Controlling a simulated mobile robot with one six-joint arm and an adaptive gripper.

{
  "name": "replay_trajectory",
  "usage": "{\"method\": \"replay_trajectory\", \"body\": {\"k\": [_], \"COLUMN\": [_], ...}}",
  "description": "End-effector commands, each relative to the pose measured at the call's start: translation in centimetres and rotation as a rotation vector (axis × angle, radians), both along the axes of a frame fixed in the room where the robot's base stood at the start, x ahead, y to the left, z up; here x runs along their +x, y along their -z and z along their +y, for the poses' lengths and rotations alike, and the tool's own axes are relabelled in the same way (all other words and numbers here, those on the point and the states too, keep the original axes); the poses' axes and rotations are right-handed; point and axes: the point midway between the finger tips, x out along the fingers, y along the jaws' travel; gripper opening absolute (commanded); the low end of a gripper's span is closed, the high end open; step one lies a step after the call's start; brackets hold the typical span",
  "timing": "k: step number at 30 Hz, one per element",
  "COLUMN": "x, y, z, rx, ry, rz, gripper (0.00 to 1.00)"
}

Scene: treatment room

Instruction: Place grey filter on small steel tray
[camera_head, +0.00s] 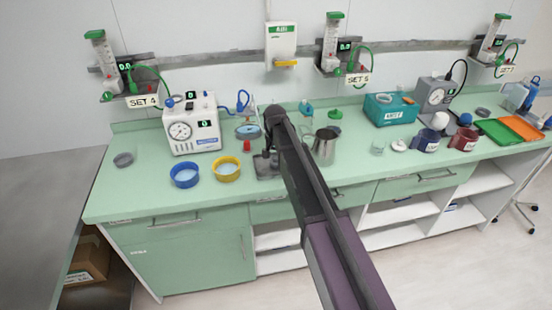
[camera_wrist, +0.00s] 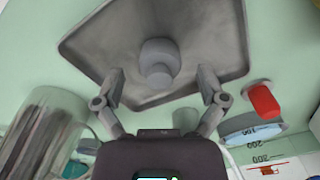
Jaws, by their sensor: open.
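The small steel tray (camera_wrist: 215,45) is a grey square with a raised rim. It lies on the green counter and also shows in the head view (camera_head: 266,172), partly behind my arm. The grey filter (camera_wrist: 159,62), a stepped round piece, stands on the tray near its middle in the wrist view. My gripper (camera_wrist: 160,74) is open, with one finger on each side of the filter and a clear gap to both. In the head view my gripper (camera_head: 270,143) is over the tray, and I cannot make out the filter there.
A steel jug (camera_head: 325,146) stands close right of my gripper. A red cap (camera_wrist: 263,100) lies beside the tray. Blue (camera_head: 185,174) and yellow (camera_head: 227,169) ring dishes lie to the left, before a white gauge device (camera_head: 192,125).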

Motion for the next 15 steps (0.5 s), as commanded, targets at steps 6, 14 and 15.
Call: {"method": "replay_trajectory", "body": {"k": [6,14,15], "x": [0.0,0.0,0.0], "y": [-1.8,-4.0,-4.3], "z": [0.0,0.0,0.0], "rx": [0.000,0.000,0.000], "ry": [0.000,0.000,0.000], "rz": [0.000,0.000,0.000], "gripper": [0.91,0.91,0.91]}}
